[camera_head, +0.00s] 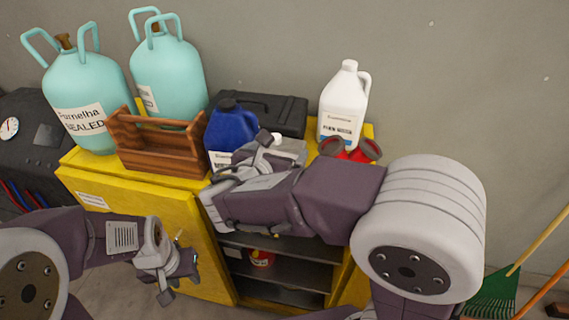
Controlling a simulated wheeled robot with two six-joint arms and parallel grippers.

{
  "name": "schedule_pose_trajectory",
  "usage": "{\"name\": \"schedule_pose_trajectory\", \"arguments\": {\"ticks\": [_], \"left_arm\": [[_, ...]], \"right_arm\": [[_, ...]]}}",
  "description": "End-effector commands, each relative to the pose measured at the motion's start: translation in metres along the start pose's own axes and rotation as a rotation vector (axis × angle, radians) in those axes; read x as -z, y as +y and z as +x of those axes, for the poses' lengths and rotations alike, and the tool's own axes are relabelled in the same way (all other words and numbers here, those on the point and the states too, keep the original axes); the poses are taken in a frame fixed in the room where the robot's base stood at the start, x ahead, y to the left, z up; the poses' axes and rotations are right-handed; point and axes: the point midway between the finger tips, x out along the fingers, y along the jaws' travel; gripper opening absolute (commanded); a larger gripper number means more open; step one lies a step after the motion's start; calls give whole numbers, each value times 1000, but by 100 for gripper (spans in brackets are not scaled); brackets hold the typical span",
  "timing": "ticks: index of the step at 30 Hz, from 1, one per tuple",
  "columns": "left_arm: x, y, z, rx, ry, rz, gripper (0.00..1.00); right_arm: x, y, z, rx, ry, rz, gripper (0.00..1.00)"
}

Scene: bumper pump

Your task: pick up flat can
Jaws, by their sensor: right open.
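A grey can with a white cap (291,148), which looks like the flat can, stands on top of the yellow cabinet (92,182). My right arm and gripper hide its lower part. My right gripper (240,168) is open, in front of the can and a little to its left, close to the blue jug (232,124). I cannot tell whether it touches either one. My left gripper (176,272) is low in front of the cabinet's yellow door, away from the can. Its fingers are too small and angled to tell whether they are open.
A wooden caddy (160,143) and two teal gas cylinders (86,92) stand left on the cabinet. A black case (262,108) lies behind the can. A white jug (343,103) and a red-and-grey item (350,150) are to the right. The shelves below are open.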

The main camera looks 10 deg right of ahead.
Motion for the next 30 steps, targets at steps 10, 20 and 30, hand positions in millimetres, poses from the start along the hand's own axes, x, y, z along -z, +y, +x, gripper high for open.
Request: {"name": "schedule_pose_trajectory", "arguments": {"ticks": [10, 20, 30], "left_arm": [[2, 0, -16, 0, 1, 0, 36], [2, 0, -16, 0, 0, 0, 36], [2, 0, -16, 0, 0, 0, 36]], "right_arm": [[-2, -1, 38, 6, 3, -2, 100], [1, 1, 56, -1, 1, 0, 100], [-1, 1, 55, -1, -3, 1, 23]]}}
